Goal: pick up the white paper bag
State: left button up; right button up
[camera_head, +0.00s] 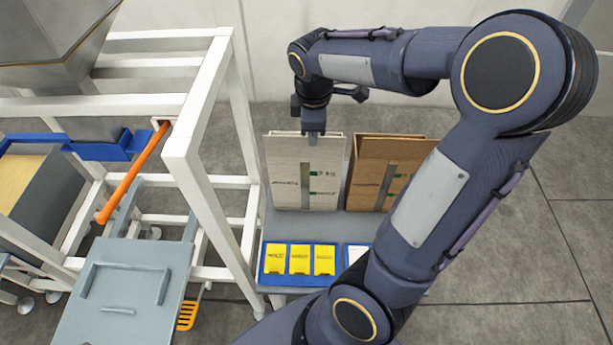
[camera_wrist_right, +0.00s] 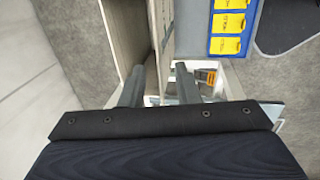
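The white paper bag (camera_head: 290,172) stands upright on a grey shelf, with green marks and a dark vertical strip on its front. My right gripper (camera_head: 314,122) is pointed down at its top edge. In the right wrist view, the gripper's two fingers (camera_wrist_right: 159,80) are apart, with a pale wall of the bag (camera_wrist_right: 124,28) running up beside and between them. One finger seems to be inside the bag's mouth and the other outside its front wall; contact cannot be told. The left gripper is not in view.
A brown paper bag (camera_head: 368,170) stands just right of the white one. A blue tray (camera_head: 262,265) with yellow packets (camera_head: 300,259) lies in front of the bags. A white frame (camera_head: 186,140) with an orange bar (camera_head: 133,175) stands to the left.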

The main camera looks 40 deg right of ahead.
jog(key=shift+w+d+f, duration=0.1)
jog(key=shift+w+f, duration=0.1)
jog(key=shift+f, duration=0.9)
jog(key=shift+w+d+f, duration=0.1)
jog(key=shift+w+f, duration=0.15)
jog(key=shift+f, duration=0.9)
jog(key=shift+w+d+f, duration=0.1)
jog(key=shift+w+f, duration=0.1)
jog(key=shift+f, duration=0.9)
grip_shut()
